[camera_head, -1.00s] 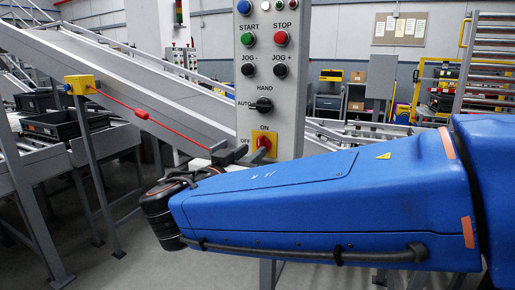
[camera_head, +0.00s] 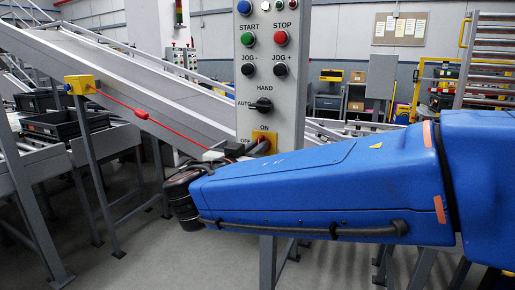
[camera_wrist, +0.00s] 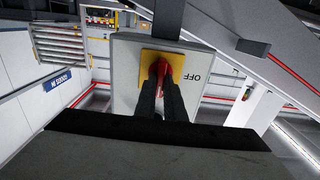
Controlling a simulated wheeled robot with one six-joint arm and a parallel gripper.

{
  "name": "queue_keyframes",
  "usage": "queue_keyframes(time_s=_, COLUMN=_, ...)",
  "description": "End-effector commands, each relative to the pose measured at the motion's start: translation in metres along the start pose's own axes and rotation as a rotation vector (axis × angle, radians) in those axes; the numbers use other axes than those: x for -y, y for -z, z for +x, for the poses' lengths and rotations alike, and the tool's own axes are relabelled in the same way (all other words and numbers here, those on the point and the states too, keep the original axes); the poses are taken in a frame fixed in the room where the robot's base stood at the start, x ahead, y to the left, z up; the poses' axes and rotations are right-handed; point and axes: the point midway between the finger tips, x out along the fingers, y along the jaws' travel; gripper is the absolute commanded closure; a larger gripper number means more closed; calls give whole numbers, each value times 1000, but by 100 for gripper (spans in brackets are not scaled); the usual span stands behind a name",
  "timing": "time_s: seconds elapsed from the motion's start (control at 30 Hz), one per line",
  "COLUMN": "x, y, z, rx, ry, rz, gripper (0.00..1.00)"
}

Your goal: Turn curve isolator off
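The curve isolator is a red rotary handle (camera_head: 262,147) on a yellow plate (camera_head: 271,137) low on the grey control box, marked ON above and OFF at left. In the wrist view the red handle (camera_wrist: 162,69) stands about upright on its yellow plate (camera_wrist: 148,72), with the OFF mark to its right; the view is upside down. My gripper (camera_wrist: 160,88) has its two dark fingers close together on either side of the handle, apparently shut on it. They hide part of the handle. In the head view my gripper (camera_head: 248,150) reaches the plate from the left.
The control box (camera_head: 252,90) carries START, STOP and JOG buttons and a black AUTO/HAND selector (camera_head: 262,105). A conveyor (camera_head: 120,85) slopes behind it. A yellow pull-cord switch (camera_head: 80,84) with a red cord stands at left, near black crates (camera_head: 65,124).

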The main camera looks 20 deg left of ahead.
Motion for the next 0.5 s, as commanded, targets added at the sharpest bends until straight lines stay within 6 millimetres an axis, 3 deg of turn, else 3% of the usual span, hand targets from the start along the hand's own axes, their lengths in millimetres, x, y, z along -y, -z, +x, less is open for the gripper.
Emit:
queue_keyframes(time_s=0.27, x=0, y=0, z=0, rx=0, ry=0, rz=-38, gripper=100)
queue_keyframes(time_s=0.5, x=1, y=0, z=0, rx=0, ry=0, rz=-175, gripper=100)
